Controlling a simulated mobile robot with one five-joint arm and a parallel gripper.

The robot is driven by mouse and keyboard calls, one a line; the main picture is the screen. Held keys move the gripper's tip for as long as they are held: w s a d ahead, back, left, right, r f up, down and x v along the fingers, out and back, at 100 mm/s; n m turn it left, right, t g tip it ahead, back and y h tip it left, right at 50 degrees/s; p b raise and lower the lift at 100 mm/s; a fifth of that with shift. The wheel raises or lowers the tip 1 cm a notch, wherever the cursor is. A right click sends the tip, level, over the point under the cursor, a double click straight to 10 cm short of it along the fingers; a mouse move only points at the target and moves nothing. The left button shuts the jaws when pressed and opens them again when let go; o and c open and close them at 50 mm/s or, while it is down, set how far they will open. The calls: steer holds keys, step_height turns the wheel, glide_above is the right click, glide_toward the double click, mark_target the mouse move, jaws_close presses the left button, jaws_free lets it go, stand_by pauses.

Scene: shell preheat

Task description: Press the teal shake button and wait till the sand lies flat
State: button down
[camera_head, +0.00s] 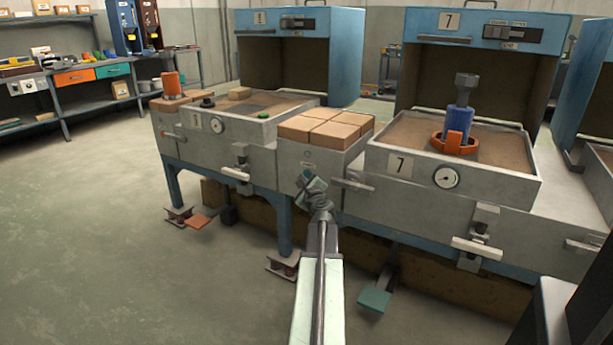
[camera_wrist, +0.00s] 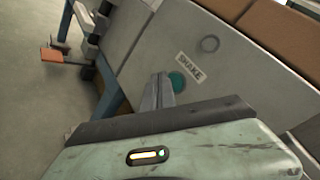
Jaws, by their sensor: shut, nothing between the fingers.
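The teal shake button (camera_wrist: 177,81) shows in the wrist view on a grey panel, just below a label reading SHAKE (camera_wrist: 189,69). My gripper (camera_wrist: 160,78) is shut and empty, its fingertips pointing at the panel just left of the button. I cannot tell whether they touch it. In the head view my gripper (camera_head: 311,183) is in front of the grey panel below the brown blocks, and the button cannot be made out there. Sand lies in the tray marked 3 (camera_head: 213,125), with a darker patch, and in the tray marked 7 (camera_head: 385,157).
Brown blocks (camera_head: 325,129) sit on the ledge between the trays. A blue cylinder (camera_head: 459,119) stands within an orange ring (camera_head: 455,143) in tray 7. Handles (camera_head: 476,248) stick out in front. Pedals, one teal (camera_head: 374,300), are near the floor. The left floor is clear.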

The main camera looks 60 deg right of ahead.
steer(key=shift+d, duration=0.15)
steer(key=shift+d, duration=0.3)
steer(key=shift+d, duration=0.45)
stand_by(0.7)
steer(key=shift+a, duration=0.9)
steer(key=shift+a, duration=0.1)
steer(key=a, duration=0.4)
steer(key=shift+a, duration=0.4)
stand_by(0.5)
